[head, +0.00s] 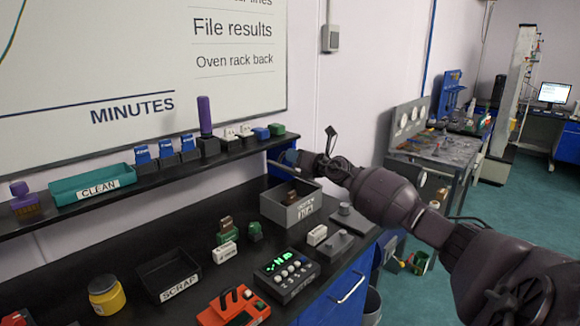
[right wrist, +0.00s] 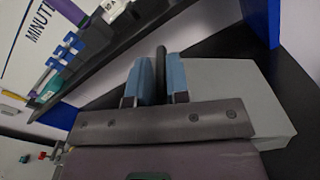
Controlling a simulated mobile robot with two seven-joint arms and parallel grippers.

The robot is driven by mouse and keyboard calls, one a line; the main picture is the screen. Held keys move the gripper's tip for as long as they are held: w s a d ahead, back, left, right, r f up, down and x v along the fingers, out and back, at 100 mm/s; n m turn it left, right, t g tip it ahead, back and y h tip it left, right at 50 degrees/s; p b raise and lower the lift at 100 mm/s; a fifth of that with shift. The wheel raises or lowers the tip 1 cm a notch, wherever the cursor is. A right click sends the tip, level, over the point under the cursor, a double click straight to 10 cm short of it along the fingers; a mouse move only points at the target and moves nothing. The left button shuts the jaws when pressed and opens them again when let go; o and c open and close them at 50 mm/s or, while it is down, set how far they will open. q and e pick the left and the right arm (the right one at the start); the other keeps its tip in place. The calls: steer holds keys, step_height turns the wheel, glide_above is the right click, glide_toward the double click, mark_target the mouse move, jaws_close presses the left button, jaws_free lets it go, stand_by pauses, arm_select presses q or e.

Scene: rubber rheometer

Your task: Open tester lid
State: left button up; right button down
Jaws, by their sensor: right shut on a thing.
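My right arm reaches in from the right of the head view, and its gripper (head: 287,157) is by the right end of the shelf. In the right wrist view its two blue fingers (right wrist: 161,82) are closed on a dark, rounded bar (right wrist: 161,60), which looks like a handle. A pale grey, flat-sided body (right wrist: 235,85) lies beside and behind the fingers; it may be the tester or its lid. How far the lid is open cannot be told. In the head view the bar is mostly hidden by the gripper. My left gripper is not in view.
A grey tray (head: 287,214) stands on the black bench under my right gripper. A control box (head: 287,273), a scrap bin (head: 169,277) and a yellow jar (head: 106,297) are nearer. The shelf (head: 135,183) carries a clean tray (head: 92,186) and several small items.

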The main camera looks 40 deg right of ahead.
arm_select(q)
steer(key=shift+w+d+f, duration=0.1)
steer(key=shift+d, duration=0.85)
arm_select(e)
steer(key=w+d+r+m, duration=0.1)
steer(key=d+m, duration=1)
steer(key=d, duration=0.4)
steer(key=shift+w+d+r+m, duration=0.15)
steer(key=shift+d+m, duration=0.1)
steer(key=shift+m, duration=0.15)
steer(key=c, duration=1.2)
jaws_free()
steer(key=shift+c, duration=0.2)
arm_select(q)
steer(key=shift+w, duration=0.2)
arm_select(e)
steer(key=shift+o, duration=0.4)
